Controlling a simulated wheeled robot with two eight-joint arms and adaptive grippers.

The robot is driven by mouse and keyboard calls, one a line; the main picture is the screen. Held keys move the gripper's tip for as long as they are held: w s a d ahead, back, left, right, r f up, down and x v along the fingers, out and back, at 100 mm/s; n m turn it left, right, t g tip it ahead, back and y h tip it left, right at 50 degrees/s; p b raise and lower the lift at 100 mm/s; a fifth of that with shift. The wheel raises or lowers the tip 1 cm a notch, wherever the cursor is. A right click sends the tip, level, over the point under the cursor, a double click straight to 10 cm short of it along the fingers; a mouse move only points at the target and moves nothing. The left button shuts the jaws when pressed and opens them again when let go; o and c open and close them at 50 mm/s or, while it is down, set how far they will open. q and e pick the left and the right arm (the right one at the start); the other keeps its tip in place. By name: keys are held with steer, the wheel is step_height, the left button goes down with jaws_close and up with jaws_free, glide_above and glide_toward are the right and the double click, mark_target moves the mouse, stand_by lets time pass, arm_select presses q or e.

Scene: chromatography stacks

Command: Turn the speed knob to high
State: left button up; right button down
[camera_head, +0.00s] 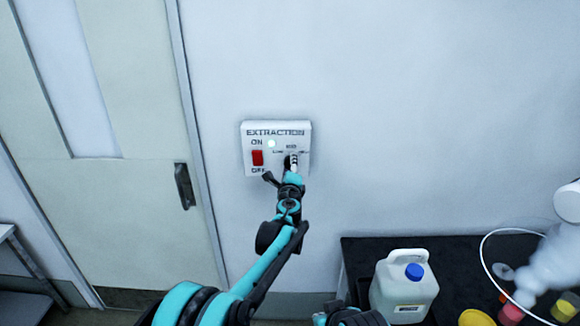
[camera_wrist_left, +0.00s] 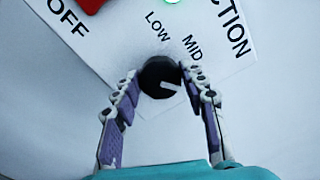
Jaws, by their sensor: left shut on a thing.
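The speed knob (camera_wrist_left: 155,74) is a black round dial with a white pointer line, on the white EXTRACTION panel (camera_head: 248,149) on the wall. My left gripper (camera_head: 292,163) covers most of the knob in the head view. In the left wrist view my left gripper (camera_wrist_left: 160,88) has its two fingers around the knob's sides and is shut on it. The pointer line runs to the lower right there, away from the LOW and MID labels. A third label is hidden behind the finger in that view.
A red ON/OFF switch (camera_head: 257,158) and a lit green lamp (camera_head: 271,143) sit left of the knob. A door with a dark handle (camera_head: 185,186) is further left. A white jug with a blue cap (camera_head: 404,290) stands on the black bench at lower right.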

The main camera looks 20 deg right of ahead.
arm_select(q)
steer(key=shift+m, duration=0.6)
steer(key=o, duration=1.2)
steer(key=shift+c, duration=0.2)
steer(key=v, duration=1.2)
